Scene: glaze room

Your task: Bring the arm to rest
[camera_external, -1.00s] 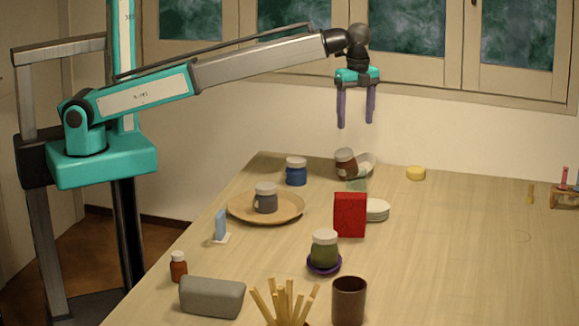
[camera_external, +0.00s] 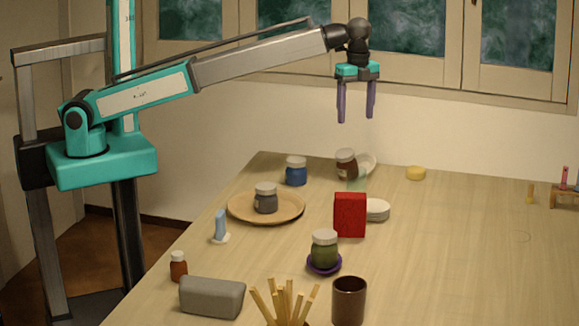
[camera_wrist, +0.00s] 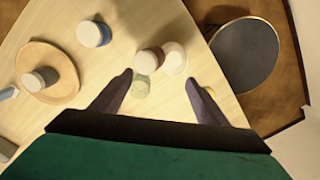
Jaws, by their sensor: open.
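My gripper (camera_external: 356,118) hangs pointing down, high above the far part of the table, open and empty between its two purple fingers. In the wrist view my gripper (camera_wrist: 158,75) shows its fingers apart, with jars on the table below them. A brown jar with a white lid (camera_external: 346,163) stands below the gripper, touching nothing of it. A pale dish (camera_external: 367,162) and a greenish see-through thing (camera_external: 357,179) are beside that jar. The dish also shows in the wrist view (camera_wrist: 174,60).
The table (camera_external: 450,260) holds a blue jar (camera_external: 296,173), a grey jar (camera_external: 265,199) on a round wooden board (camera_external: 238,208), a red box (camera_external: 349,215), a green jar (camera_external: 324,250) on a purple saucer and a brown cup (camera_external: 349,302). The table's right side is mostly clear.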

